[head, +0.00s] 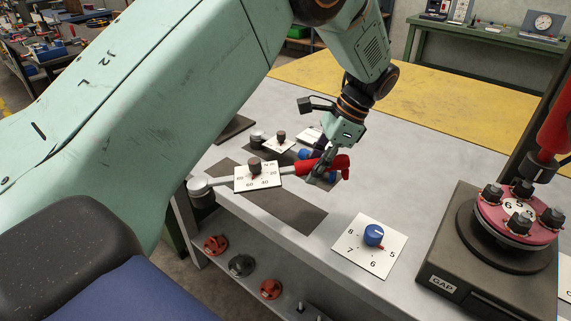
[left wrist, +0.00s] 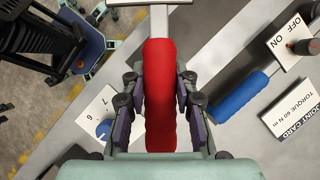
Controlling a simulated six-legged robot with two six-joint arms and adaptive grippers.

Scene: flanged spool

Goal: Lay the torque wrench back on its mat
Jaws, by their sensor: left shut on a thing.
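The torque wrench has a red handle (head: 308,167), a silver shaft and a round metal head (head: 199,187) that points left in the head view. A white dial plate with a dark knob (head: 262,183) overlaps its shaft there. My left gripper (head: 325,174) is shut on the red handle. In the left wrist view, its fingers (left wrist: 159,88) flank the handle (left wrist: 160,110). A dark grey mat (head: 290,213) lies on the bench below the wrench, partly hidden by it. The wrench looks raised above the mat; the gap is hard to judge. My right gripper is not in view.
A blue-handled tool (left wrist: 240,97) lies near the ON/OFF plate (left wrist: 290,42) and a joint card (left wrist: 291,112). A plate with a blue knob (head: 368,252) lies front right of the mat. A red flanged fixture (head: 515,220) stands farther right. Bare bench lies between.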

